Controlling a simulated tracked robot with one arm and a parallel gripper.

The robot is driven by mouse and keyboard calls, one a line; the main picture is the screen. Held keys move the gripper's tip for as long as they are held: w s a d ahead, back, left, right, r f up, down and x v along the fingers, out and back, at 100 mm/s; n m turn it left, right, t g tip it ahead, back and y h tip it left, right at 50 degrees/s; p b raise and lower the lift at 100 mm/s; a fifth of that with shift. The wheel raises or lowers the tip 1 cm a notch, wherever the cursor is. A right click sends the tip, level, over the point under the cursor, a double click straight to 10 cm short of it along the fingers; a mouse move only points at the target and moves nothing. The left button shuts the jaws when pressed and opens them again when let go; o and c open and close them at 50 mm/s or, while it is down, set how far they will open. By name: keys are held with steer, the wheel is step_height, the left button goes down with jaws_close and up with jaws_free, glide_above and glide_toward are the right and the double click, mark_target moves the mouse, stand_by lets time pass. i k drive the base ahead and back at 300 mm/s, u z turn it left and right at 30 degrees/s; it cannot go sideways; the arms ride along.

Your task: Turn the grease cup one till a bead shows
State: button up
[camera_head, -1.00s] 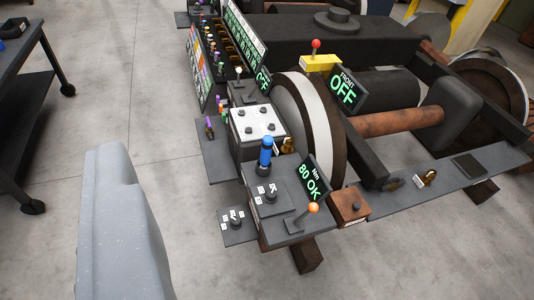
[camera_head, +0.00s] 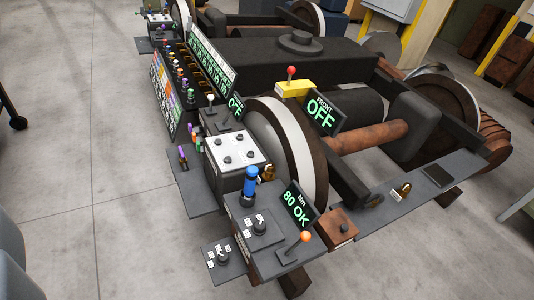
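Two small brass fittings that look like grease cups are in view. One brass cup (camera_head: 267,173) stands beside the rusty wheel, behind the blue-topped cylinder (camera_head: 250,184). The other brass cup (camera_head: 402,190) sits on the dark shelf (camera_head: 375,209) at the right, with a small pale tag beside it. I cannot read which one is number one, and no bead can be made out on either at this size. No gripper fingers show near them. Only a smooth grey part (camera_head: 10,262), probably of my own body, shows at the lower left edge.
A rusty box (camera_head: 337,228) sits between bench and shelf. The "FRONT OFF" sign (camera_head: 322,114) is behind.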

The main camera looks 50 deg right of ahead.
mark_target(269, 169)
steer(key=z, duration=0.3)
steer(key=i, duration=1.25)
steer(key=z, duration=0.95)
steer(key=i, duration=0.65)
steer(key=z, duration=0.3)
steer(key=k, duration=0.9)
steer(key=z, duration=0.2)
steer(key=i, duration=0.9)
steer(key=u, duration=0.1)
